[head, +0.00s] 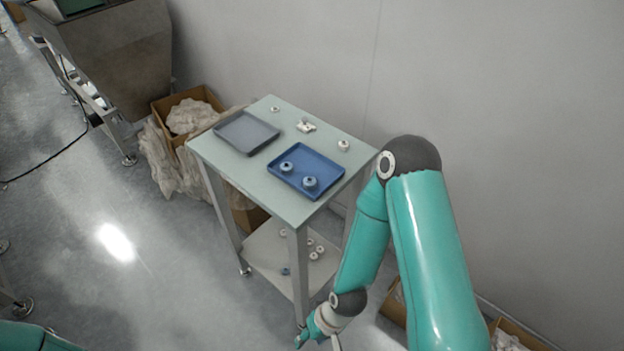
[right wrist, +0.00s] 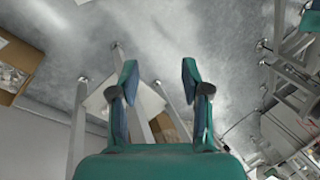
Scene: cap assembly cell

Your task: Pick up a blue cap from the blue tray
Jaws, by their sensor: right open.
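The blue tray (head: 325,162) lies on the small table and holds two caps. One cap (head: 286,167) is nearer the tray's left side, the other cap (head: 310,183) nearer its front corner. Both look pale grey with blue on top. My right gripper (head: 319,341) hangs low in front of the table, well below the tray and apart from it. In the right wrist view its two fingers (right wrist: 159,80) are spread with nothing between them. My left gripper is not in view.
An empty grey tray (head: 247,133) lies left of the blue tray on the table top (head: 233,165). Small white parts (head: 306,126) stand behind the trays. The lower shelf (head: 268,256) holds several loose caps. A cardboard box (head: 165,106) stands behind; the wall is close at the right.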

